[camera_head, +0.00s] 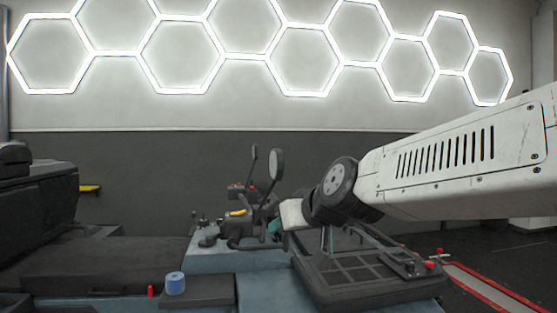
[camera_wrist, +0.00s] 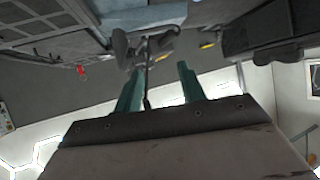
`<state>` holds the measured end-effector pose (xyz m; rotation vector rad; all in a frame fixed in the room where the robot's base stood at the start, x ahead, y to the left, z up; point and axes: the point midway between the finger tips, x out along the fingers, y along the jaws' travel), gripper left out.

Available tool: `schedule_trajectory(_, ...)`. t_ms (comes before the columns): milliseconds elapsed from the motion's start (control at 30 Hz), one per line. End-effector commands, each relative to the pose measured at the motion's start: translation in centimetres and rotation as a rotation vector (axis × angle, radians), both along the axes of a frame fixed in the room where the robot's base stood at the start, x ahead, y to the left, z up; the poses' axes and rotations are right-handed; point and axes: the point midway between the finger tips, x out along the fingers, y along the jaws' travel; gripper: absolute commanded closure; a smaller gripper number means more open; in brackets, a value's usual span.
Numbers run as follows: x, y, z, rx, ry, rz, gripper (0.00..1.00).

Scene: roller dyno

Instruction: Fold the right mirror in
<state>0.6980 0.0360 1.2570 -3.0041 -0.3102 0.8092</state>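Two mirrors on dark stems stand upright above the handlebar (camera_head: 238,222) in the head view. The larger round mirror (camera_head: 277,164) is on the right, and a narrower mirror (camera_head: 254,153) is on the left. I cannot tell for certain which is the right mirror. My gripper (camera_head: 275,227) is beside the handlebar, below the larger mirror. In the wrist view, the teal fingers of my gripper (camera_wrist: 160,70) are apart, so it is open. A thin dark stem (camera_wrist: 147,92) shows between them, closer to the left finger. Contact is not clear.
A grey gridded tray (camera_head: 350,268) lies under my arm at the right. A blue roll (camera_head: 175,283) stands on a dark box at front left. A large dark machine (camera_head: 38,205) fills the left. The space above the mirrors is clear up to the wall.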

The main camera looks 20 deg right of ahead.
Motion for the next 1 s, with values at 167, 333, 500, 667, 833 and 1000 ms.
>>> schedule_trajectory(167,8.7,-0.5,7.2,-0.008,-0.328,-0.146,0.60)
schedule_trajectory(333,12.2,-2.5,10.3,-0.036,-0.486,-0.278,0.60)
schedule_trajectory(500,13.6,-3.3,11.1,-0.049,-0.525,-0.326,0.60)
schedule_trajectory(667,15.8,-3.6,11.1,-0.051,-0.523,-0.326,0.60)
schedule_trajectory(833,18.5,-3.9,11.1,-0.049,-0.523,-0.326,0.60)
schedule_trajectory(1000,20.2,-4.1,11.1,-0.048,-0.524,-0.324,0.60)
